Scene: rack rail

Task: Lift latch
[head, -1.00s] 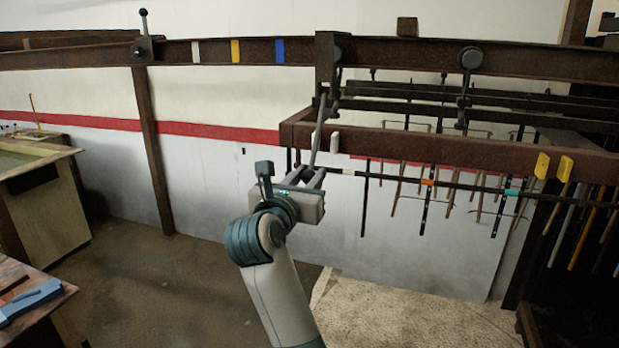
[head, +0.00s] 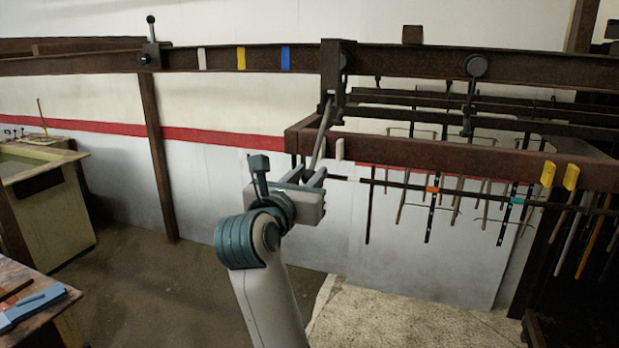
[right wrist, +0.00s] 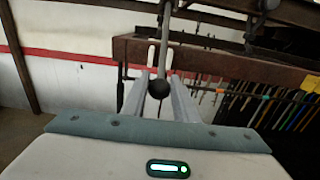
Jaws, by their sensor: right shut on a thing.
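The latch lever is a thin grey rod (head: 321,135) that hangs, slightly tilted, below a dark bracket (head: 331,66) on the rusty rail. It ends in a black ball knob (right wrist: 159,89), seen in the right wrist view. My right gripper (head: 312,176) is shut on the lever near its lower end. In the right wrist view its two fingers (right wrist: 159,93) stand on either side of the rod and knob. The exact finger contact is too small to see in the head view. My left gripper is not in view.
A lower rusty beam (head: 440,155) with yellow tags runs just right of my gripper, with hanging rods (head: 430,215) beneath it. The upper rail (head: 220,60) carries white, yellow and blue marks and another upright lever (head: 151,30) at left. A workbench (head: 25,300) is at lower left.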

